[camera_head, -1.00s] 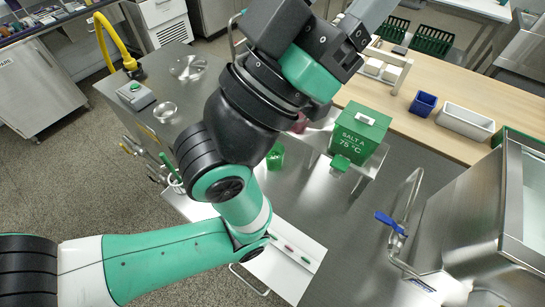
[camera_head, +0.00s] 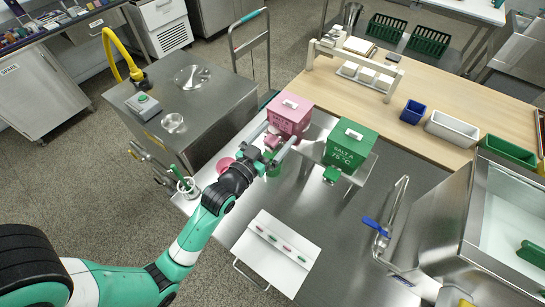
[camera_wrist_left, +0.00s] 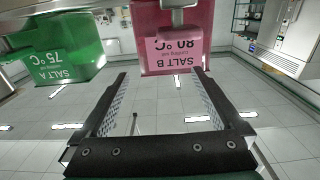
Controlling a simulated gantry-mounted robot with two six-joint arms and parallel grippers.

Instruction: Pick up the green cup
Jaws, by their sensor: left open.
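The green cup (camera_head: 275,169) stands on the steel bench in the head view, in front of the pink SALT B box (camera_head: 290,112). My gripper hides part of it. I cannot make it out in the left wrist view. My left gripper (camera_head: 281,138) is open, and its fingers point at the SALT B box. In the left wrist view nothing shows between the open fingers (camera_wrist_left: 166,82), and the pink box (camera_wrist_left: 172,40) appears upside down beyond them. My right gripper is not in view.
The green SALT A box (camera_head: 350,145) stands right of the pink box. A pink cup (camera_head: 225,165) is left of my gripper. A white panel (camera_head: 277,252) with small coloured pieces lies nearer. A blue-handled tap (camera_head: 376,226) is at the right.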

